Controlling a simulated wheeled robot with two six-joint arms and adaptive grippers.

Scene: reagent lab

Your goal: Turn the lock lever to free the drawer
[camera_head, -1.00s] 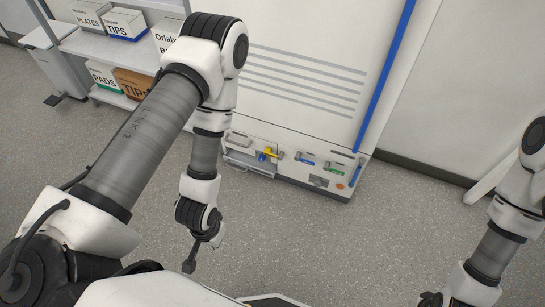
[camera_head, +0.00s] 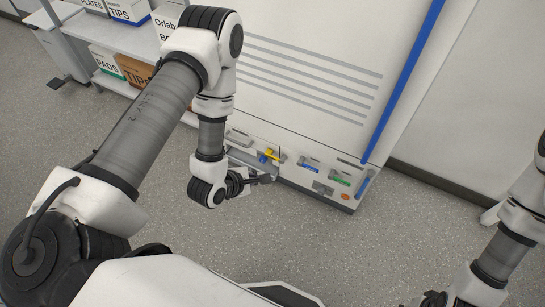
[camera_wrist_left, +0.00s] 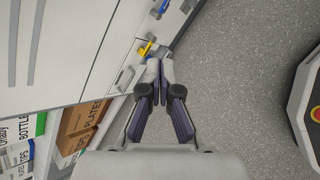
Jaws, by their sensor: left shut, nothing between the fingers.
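The yellow lock lever (camera_head: 271,154) sits on the low front panel of the tall white cabinet. A small blue part (camera_head: 263,158) shows beside it. The yellow lever also shows in the left wrist view (camera_wrist_left: 144,48), just beyond and left of the fingertips. My left gripper (camera_head: 268,179) is just below and in front of the lever, with its fingers shut and empty. In the left wrist view the fingers (camera_wrist_left: 160,68) meet near the panel edge. I cannot tell whether they touch anything there.
A blue handle (camera_head: 309,168), a green handle (camera_head: 340,180) and an orange round part (camera_head: 346,197) are right of the lever. A shelf with boxes (camera_head: 108,62) stands left of the cabinet. The grey floor (camera_head: 310,245) before the cabinet is clear.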

